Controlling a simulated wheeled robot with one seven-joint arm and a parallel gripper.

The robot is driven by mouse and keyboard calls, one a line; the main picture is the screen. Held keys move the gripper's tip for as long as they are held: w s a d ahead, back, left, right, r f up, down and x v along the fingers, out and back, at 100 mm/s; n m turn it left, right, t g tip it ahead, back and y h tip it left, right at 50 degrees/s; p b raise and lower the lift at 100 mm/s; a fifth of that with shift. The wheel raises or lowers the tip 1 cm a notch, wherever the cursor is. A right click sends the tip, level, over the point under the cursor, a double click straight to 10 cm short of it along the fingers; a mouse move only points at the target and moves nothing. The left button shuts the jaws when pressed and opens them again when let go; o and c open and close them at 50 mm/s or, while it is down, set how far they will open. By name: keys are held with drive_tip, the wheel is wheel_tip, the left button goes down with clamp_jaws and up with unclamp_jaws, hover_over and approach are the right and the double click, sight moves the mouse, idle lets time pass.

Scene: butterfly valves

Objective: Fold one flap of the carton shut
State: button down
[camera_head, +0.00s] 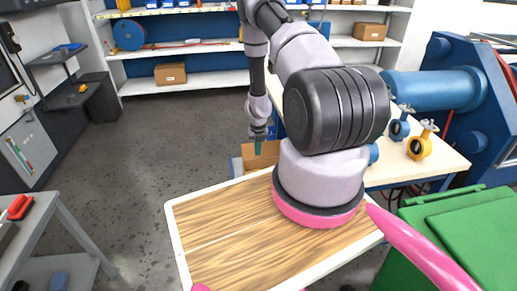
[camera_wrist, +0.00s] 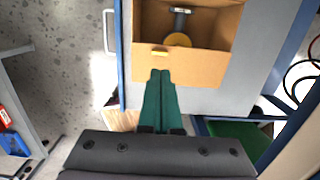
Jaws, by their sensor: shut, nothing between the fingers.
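The carton (camera_wrist: 222,22) is brown cardboard and stands open at the top of the wrist view. One flap (camera_wrist: 195,68) lies spread outward on the side towards me. Inside the carton lie a yellow round part and a dark-and-silver part. In the head view the carton (camera_head: 262,155) is partly hidden behind my arm. My gripper (camera_wrist: 160,72) has green fingers pressed together and empty. Their tips overlap the flap in the wrist view; I cannot tell whether they touch it. In the head view my gripper (camera_head: 258,149) is in front of the carton.
The carton stands on a grey surface (camera_wrist: 247,75) with blue edges. A workbench (camera_head: 440,155) with blue and yellow valves is at the right. A wood-topped surface (camera_head: 225,235) is in front. Shelves (camera_head: 190,82) line the back. Open floor (camera_head: 150,140) lies to the left.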

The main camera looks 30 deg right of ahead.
drive_tip(key=f, duration=0.8)
drive_tip(key=shift+w+f, duration=0.1)
drive_tip(key=shift+w, duration=0.15)
drive_tip(key=shift+w+d+f, duration=0.1)
drive_tip(key=shift+f, duration=0.55)
